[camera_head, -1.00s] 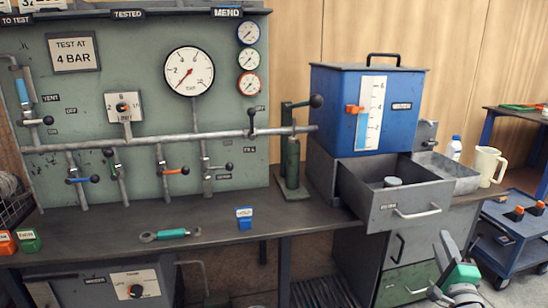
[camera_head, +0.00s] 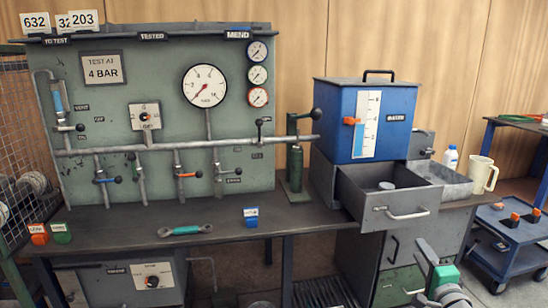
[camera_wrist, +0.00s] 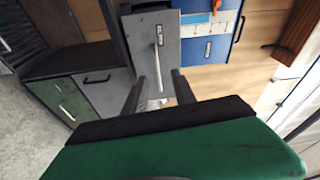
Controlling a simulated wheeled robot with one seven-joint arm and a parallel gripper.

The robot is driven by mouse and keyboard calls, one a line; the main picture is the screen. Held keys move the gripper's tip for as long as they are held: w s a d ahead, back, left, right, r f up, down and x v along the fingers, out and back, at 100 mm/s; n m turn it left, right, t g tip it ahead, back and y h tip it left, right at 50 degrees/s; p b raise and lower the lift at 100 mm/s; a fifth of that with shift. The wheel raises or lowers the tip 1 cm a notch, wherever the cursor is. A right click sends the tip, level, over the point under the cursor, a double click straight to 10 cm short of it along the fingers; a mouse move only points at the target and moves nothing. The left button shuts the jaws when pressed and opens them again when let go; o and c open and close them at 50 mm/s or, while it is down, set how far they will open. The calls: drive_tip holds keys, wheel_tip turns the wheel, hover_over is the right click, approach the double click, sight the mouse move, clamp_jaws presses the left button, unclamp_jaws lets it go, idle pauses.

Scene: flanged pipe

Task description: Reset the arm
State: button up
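My gripper (camera_head: 424,252) shows at the lower right of the head view, in front of the cabinet below the open drawer, with its green body facing me. In the wrist view, the two dark fingers of my gripper (camera_wrist: 157,84) stand apart with nothing held between them. Beyond them, at a distance, are the grey drawer front (camera_wrist: 145,55) with its handle and the blue box (camera_wrist: 212,48). The gripper touches nothing that I can see. The rest of the arm is mostly out of view.
The grey drawer (camera_head: 372,220) is pulled out under the blue tank (camera_head: 345,105). The bench (camera_head: 150,225) holds a teal-handled wrench (camera_head: 186,230), a blue block (camera_head: 251,217), and orange and green blocks. A blue cart (camera_head: 508,235) stands at right.

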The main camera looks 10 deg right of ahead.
drive_tip(key=w+a+r+n+g+y+p, duration=0.1)
drive_tip(key=a+r+n+g+y+p, duration=0.15)
drive_tip(key=a+r+n+p, duration=0.4)
drive_tip(key=w+a+r+n+g+y+p, duration=0.1)
drive_tip(key=a+n+g+y+p, duration=0.2)
drive_tip(key=a, duration=0.6)
drive_tip(key=w+a+r+n+g+y+p, duration=0.1)
drive_tip(key=a+r+n+g+p, duration=0.2)
drive_tip(key=a+p, duration=0.45)
drive_tip(key=s+a+r+n+g+h+p, duration=0.1)
drive_tip(key=s+a+r+n+g+p, duration=0.1)
drive_tip(key=s, duration=0.4)
drive_tip(key=s+a+r+n+g+p, duration=0.2)
drive_tip(key=s+a+r+p, duration=0.3)
drive_tip(key=s+p, duration=0.1)
drive_tip(key=s+a+r+n+g+h+p, duration=0.1)
drive_tip(key=s+a+r+n+g+p, duration=0.1)
drive_tip(key=s+a+r+p, duration=0.1)
drive_tip(key=s+r+p, duration=0.1)
drive_tip(key=s+p, duration=0.1)
drive_tip(key=s, duration=0.1)
drive_tip(key=shift+s+a+r+n+h, duration=0.15)
drive_tip(key=shift+s+r+n+h, duration=0.15)
drive_tip(key=shift+s+n+h, duration=0.05)
